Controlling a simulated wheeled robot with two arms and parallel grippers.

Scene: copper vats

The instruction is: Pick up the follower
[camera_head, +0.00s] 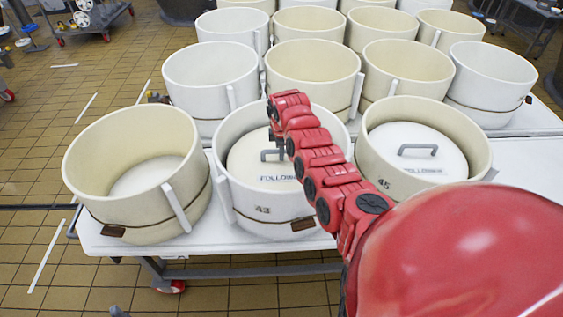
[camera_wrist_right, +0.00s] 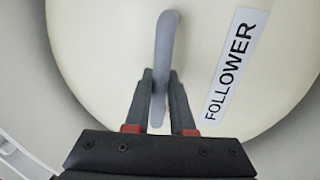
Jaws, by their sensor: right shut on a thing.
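The follower (camera_head: 256,160) is a round white lid with a grey bar handle and a FOLLOWER label. My right gripper (camera_wrist_right: 161,80) is shut on the grey handle (camera_wrist_right: 166,38), one finger on each side. My left gripper is not in view.
A second follower (camera_head: 419,150) lies in the vat marked 45 (camera_head: 478,150) to the right. An empty cream vat (camera_head: 135,200) stands to the left. More vats stand in rows behind on the white table (camera_head: 110,240).

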